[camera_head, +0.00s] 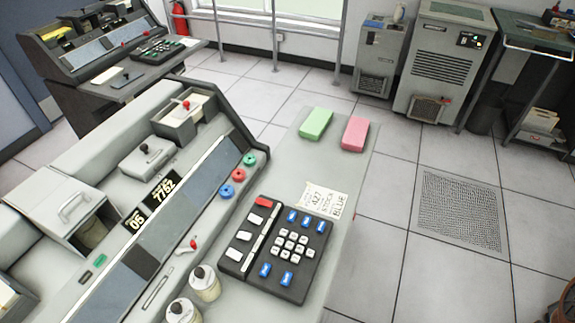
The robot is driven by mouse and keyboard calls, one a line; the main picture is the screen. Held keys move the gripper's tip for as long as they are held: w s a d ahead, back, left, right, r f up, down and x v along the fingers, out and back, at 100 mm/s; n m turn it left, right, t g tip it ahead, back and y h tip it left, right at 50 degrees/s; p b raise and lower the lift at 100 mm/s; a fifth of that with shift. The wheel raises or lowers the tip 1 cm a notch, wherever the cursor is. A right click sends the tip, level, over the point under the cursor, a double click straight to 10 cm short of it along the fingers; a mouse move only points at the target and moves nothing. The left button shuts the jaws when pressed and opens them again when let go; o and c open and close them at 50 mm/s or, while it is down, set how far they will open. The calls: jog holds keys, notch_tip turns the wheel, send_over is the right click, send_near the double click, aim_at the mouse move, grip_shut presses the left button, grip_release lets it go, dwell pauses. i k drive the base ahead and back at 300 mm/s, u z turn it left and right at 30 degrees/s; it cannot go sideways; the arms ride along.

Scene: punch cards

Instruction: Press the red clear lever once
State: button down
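A small white lever with a red tip (190,244) sits on the sloped face of the grey console, left of the keypad. A second red-tipped knob (186,104) stands on a box at the console's upper end. The black keypad (275,270) has a red bar-shaped key (263,202) at its top, with white and blue keys below. I cannot read a label that says which red part is the clear lever. My gripper is not in view.
On the desk lie a green card stack (315,123), a pink card stack (355,133) and a printed note (325,199). Two bottles (205,283) stand by the lever. Floor to the right is open.

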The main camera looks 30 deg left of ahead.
aim_at(259, 201)
jog(key=i, duration=1.7)
jog(key=u, duration=5.1)
